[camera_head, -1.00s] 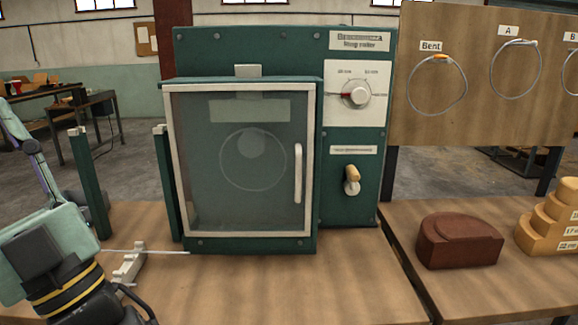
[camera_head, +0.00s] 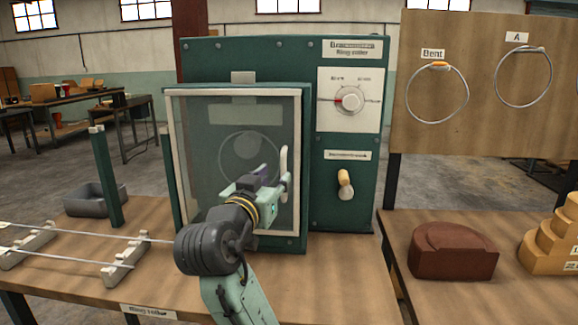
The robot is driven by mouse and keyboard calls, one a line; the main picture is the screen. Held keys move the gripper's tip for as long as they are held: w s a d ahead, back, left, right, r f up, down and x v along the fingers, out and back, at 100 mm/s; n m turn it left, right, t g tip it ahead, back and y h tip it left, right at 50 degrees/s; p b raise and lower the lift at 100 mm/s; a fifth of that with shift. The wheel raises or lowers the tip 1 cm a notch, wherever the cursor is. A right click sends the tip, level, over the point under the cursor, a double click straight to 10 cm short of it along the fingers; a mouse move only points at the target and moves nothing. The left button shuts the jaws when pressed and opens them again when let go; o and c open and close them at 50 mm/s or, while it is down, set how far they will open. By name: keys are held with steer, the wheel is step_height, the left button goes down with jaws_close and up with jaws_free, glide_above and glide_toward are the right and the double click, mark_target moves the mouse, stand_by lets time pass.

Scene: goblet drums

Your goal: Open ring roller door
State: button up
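The ring roller (camera_head: 340,55) is a dark green machine on a wooden table. Its glass door (camera_head: 195,120) with a pale frame looks closed, and a round ring shape shows dimly behind the glass.
A dial (camera_head: 350,101) and a lever (camera_head: 345,184) are on the panel right of the door. Thin rods on pale supports (camera_head: 118,262) lie at left, near a green post (camera_head: 105,178). A brown block (camera_head: 452,250) is on the right table.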

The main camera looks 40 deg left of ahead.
mark_target(283, 168)
steer(key=p+x, duration=0.1)
steer(key=x, duration=0.6)
steer(key=shift+w+p, duration=0.15)
steer(key=shift+p, duration=0.15)
steer(key=shift+c, duration=0.2)
jaws_close()
stand_by(0.3)
